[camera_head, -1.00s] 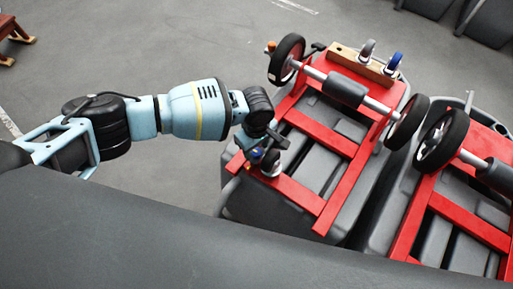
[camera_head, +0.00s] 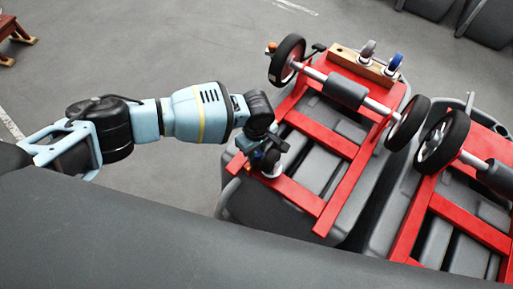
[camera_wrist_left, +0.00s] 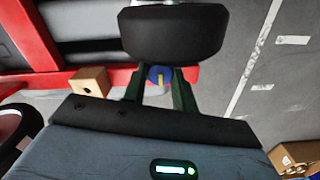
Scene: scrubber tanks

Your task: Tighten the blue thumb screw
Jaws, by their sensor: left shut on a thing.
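The blue thumb screw (camera_wrist_left: 158,75) shows in the left wrist view at the edge of the red frame, between the two dark green fingers of my left gripper (camera_wrist_left: 159,82). The fingers are shut on it. In the head view my left gripper (camera_head: 265,153) is at the near left corner of the red frame (camera_head: 318,132), and it mostly hides the screw there. My right gripper is in neither view.
The red frame lies on a grey tank (camera_head: 232,205) and carries black wheels (camera_head: 287,60) on an axle. A second red frame (camera_head: 442,213) is at right. Open floor lies at left.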

